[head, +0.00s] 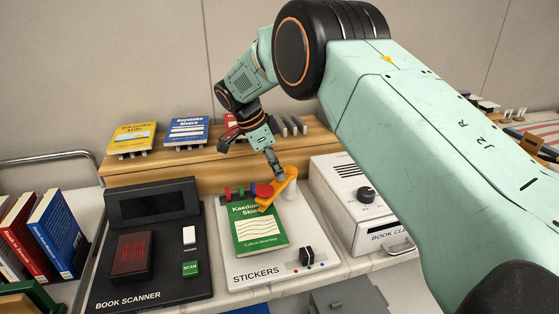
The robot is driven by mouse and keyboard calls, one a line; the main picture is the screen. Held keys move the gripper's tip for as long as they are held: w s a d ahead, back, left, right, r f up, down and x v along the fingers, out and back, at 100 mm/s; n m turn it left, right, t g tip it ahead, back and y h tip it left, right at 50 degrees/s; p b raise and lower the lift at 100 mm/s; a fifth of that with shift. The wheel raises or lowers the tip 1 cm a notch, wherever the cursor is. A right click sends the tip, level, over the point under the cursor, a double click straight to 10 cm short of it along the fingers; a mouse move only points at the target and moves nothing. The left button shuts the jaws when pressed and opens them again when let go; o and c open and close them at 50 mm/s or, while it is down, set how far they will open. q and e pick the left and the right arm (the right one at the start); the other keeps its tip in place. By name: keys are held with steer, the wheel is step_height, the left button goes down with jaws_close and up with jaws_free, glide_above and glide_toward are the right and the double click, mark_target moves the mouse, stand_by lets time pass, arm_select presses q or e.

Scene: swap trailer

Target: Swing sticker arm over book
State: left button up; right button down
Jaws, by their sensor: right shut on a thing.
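The green book (258,231) lies flat on the white stickers station (302,240). The orange sticker arm (283,188) reaches from a pale post at the station's right side to over the book's upper right part. My right gripper (277,174) is shut on the orange arm near its upper end. A red round piece (264,191) shows beside the arm, at the book's top edge. Small red, green and blue pieces stand in a row to its left. My left gripper is not in view.
The black book scanner (152,240) stands to the left, the white book cleaner (352,195) to the right. A wooden shelf (160,168) behind holds several books on stands. Upright books (57,232) fill the far left. My right arm covers much of the right side.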

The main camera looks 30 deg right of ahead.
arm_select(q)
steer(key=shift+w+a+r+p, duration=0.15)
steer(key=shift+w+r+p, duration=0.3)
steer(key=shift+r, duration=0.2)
arm_select(e)
steer(key=shift+w+a+r+m+g, duration=0.1)
steer(key=shift+w+r+m+g, duration=0.15)
steer(key=shift+w+m, duration=0.45)
steer(key=shift+s, duration=0.1)
steer(key=c, duration=1.1)
jaws_free()
steer(key=shift+s+f, duration=0.1)
steer(key=shift+f, duration=0.05)
steer(key=shift+a, duration=0.1)
steer(key=v, duration=1.2)
